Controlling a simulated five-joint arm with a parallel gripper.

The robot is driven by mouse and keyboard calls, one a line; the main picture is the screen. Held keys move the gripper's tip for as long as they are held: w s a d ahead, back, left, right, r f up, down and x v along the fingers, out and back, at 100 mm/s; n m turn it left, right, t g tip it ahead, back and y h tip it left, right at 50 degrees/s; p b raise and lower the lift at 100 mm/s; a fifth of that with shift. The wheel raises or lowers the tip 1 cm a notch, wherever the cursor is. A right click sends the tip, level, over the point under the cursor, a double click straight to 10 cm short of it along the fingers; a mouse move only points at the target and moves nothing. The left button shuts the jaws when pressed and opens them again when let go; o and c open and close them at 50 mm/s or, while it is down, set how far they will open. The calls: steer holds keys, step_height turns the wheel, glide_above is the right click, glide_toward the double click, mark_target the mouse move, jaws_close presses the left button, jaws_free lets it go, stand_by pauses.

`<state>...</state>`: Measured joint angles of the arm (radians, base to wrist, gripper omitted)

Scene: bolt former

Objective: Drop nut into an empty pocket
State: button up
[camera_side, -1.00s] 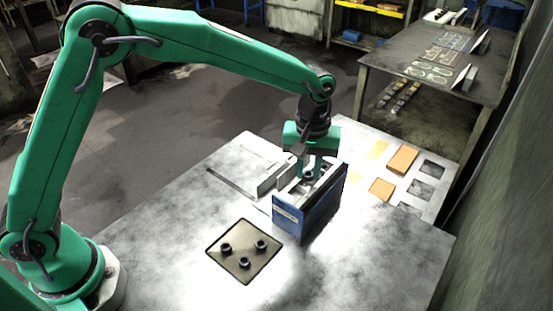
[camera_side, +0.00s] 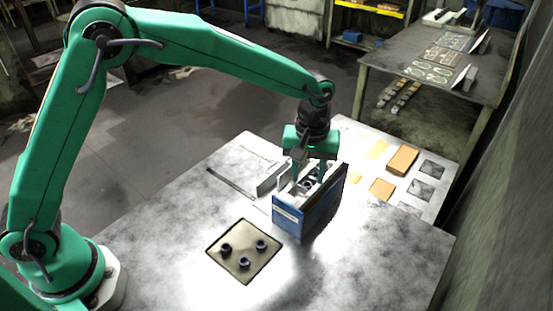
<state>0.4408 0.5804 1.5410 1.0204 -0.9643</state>
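My gripper (camera_side: 309,172) is over the blue-sided box (camera_side: 300,212), its fingers spread apart and reaching down toward the box's open top. A dark ring-like piece, which looks like a nut (camera_side: 308,184), shows just below and between the fingers. I cannot tell which pocket it is in, as the box wall and fingers hide part of the inside. Three dark nuts lie on the square olive tray (camera_side: 243,275): a left one (camera_side: 226,248), a right one (camera_side: 261,245) and a front one (camera_side: 245,262).
A grey metal bracket (camera_side: 271,178) stands just left of the box. Orange blocks (camera_side: 402,160) and dark square recesses (camera_side: 422,189) lie on the table to the right. The table front (camera_side: 350,270) is clear. A second table (camera_side: 400,58) stands behind.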

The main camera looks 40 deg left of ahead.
steer(key=shift+o, duration=0.3)
steer(key=shift+r, duration=0.15)
step_height(320, 180, up, 8)
steer(key=shift+f, duration=0.2)
stand_by(0.3)
stand_by(0.3)
steer(key=shift+a, duration=0.1)
